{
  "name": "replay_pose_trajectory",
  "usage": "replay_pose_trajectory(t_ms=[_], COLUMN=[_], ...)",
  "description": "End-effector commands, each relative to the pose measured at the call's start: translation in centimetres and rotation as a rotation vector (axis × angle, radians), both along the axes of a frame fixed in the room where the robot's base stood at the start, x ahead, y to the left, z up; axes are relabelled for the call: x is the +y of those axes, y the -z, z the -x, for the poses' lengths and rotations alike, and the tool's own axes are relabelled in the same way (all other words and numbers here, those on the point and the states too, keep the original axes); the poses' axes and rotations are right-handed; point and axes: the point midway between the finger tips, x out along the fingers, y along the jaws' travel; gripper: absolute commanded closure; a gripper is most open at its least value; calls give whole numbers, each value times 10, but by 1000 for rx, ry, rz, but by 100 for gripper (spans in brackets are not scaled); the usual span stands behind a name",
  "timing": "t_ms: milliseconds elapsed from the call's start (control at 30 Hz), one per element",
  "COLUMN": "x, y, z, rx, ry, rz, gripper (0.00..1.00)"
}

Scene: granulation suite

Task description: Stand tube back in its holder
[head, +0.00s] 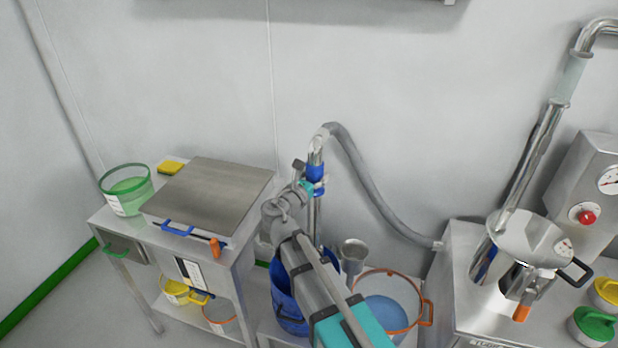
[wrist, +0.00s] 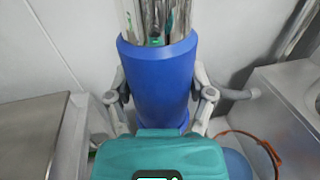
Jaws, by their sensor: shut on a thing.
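The tube is a shiny steel suction tube with a blue grip sleeve (head: 315,172). A grey hose leaves its bent top. My gripper (head: 312,186) is shut around the blue sleeve, and the tube hangs about upright. In the wrist view the blue sleeve (wrist: 157,85) fills the space between my two fingers (wrist: 160,98). The tube's lower end is hidden behind my arm, near the blue bucket (head: 283,292). An empty-looking steel cup (head: 352,251) stands right of and below the tube; it may be the holder. The tube is apart from it.
A steel table (head: 108,222) at left carries a green-rimmed tub (head: 126,190), a yellow sponge (head: 170,167) and a lidded steel box (head: 210,195). An orange-rimmed tub (head: 388,300) is beside the cup. The grey hose (head: 372,185) runs to the steel machine (head: 470,262) at right.

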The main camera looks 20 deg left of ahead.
Motion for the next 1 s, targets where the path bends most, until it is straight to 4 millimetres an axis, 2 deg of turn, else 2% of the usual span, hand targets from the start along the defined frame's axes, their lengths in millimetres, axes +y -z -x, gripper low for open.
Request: replay_pose_trajectory(t_ms=[1000], x=[-64], y=[0], z=[-53], rx=[-1], ry=[147], rz=[1], gripper=[92])
